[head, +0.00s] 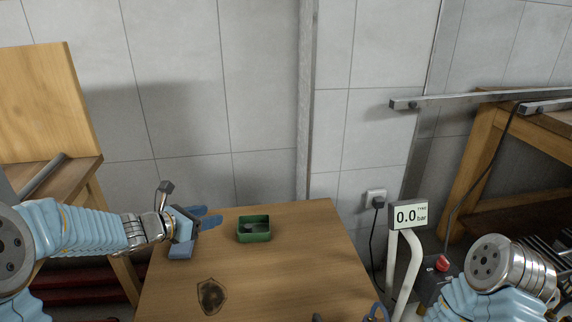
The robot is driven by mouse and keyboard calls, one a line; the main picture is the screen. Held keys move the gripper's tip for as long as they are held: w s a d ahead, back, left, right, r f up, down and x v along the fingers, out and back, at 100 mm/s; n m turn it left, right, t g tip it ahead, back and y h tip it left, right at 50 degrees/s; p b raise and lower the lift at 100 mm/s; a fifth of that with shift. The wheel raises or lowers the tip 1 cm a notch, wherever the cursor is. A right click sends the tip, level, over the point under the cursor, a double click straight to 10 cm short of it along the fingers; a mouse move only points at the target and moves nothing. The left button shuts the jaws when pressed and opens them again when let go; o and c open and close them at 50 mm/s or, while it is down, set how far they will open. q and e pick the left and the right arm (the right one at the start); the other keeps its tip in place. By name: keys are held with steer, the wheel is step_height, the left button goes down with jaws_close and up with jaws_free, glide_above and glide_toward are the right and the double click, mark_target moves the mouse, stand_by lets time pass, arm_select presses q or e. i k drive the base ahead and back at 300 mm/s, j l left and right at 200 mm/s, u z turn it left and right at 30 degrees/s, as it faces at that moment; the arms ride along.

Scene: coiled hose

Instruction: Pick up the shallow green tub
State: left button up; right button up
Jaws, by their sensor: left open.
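The shallow green tub (256,238) sits upright on the wooden table, left of its middle and toward the back. Its inside is in shadow, with a small greyish patch whose nature I cannot tell. My left gripper (206,234) is open and empty, just left of the tub, its blue fingers pointing toward it. It looks apart from the tub. Of my right gripper, only small bits seem to show at the bottom edge (346,317), cut off by the frame, so its jaws cannot be judged.
The wooden table (310,260) is mostly clear, with a dark shield-shaped mark (211,296) near the front. A tiled wall stands behind. At right are a gauge display reading 0.0 (407,216) on a white pipe, a plugged socket (376,199) and a wooden bench (480,165).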

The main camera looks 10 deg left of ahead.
mark_target(260, 223)
steer(key=k, duration=1)
